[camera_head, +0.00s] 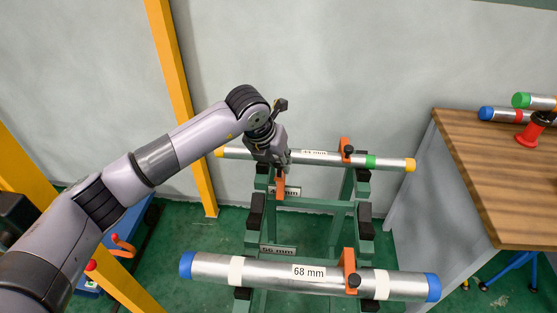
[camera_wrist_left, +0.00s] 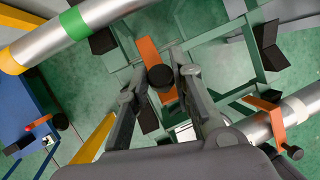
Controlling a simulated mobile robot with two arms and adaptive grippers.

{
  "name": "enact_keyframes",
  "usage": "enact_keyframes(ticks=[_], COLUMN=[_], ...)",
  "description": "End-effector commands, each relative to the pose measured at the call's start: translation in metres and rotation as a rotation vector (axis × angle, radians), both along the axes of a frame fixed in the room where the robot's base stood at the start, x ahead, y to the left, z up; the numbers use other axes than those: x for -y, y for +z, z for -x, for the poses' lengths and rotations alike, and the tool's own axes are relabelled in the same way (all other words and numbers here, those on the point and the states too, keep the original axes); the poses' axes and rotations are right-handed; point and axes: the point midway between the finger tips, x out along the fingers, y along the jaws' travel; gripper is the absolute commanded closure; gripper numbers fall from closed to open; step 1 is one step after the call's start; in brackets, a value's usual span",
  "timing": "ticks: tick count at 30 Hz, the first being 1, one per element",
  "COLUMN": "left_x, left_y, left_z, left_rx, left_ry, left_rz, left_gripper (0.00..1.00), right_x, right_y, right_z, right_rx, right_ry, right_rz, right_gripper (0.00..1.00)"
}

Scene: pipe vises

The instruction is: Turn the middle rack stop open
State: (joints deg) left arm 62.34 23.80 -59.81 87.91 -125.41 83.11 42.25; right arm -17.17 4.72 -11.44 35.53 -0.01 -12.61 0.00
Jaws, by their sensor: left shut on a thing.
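The middle rack stop (camera_head: 280,187) is an orange flat bar on the left side of the green rack, at the tier between the two pipes. In the left wrist view the orange stop (camera_wrist_left: 148,50) runs between the fingers, with its black knob (camera_wrist_left: 161,77) in front of it. My left gripper (camera_head: 282,165) reaches down to it from above, its fingers shut on the stop; the exact contact is hard to see. The middle tier has no pipe on it. My right gripper is not in view.
A thin pipe (camera_head: 320,157) lies on the top tier with an orange stop (camera_head: 346,150). A 68 mm pipe (camera_head: 275,271) lies at the front with another orange stop (camera_head: 349,270). A wooden table (camera_head: 500,170) stands right; a yellow post (camera_head: 180,95) rises behind my arm.

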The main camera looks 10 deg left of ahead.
Motion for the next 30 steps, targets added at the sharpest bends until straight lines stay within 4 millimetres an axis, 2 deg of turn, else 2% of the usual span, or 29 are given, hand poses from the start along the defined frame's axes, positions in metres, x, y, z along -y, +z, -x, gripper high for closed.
enact_keyframes(ticks=[7, 14, 30], left_x=[0.0, 0.0, -0.001], left_y=[0.0, 0.0, -0.01], left_z=[-0.003, -0.014, -0.076], left_rx=[0.001, 0.007, 0.012], left_ry=[0.001, 0.002, 0.004], left_rz=[0.001, 0.0, 0.0], left_gripper=[1.0, 1.0, 1.0], right_x=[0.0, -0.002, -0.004], right_y=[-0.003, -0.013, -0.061], right_z=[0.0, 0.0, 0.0], right_rx=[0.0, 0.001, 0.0], right_ry=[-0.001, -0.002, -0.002], right_rz=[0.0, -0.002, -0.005], right_gripper=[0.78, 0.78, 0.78])
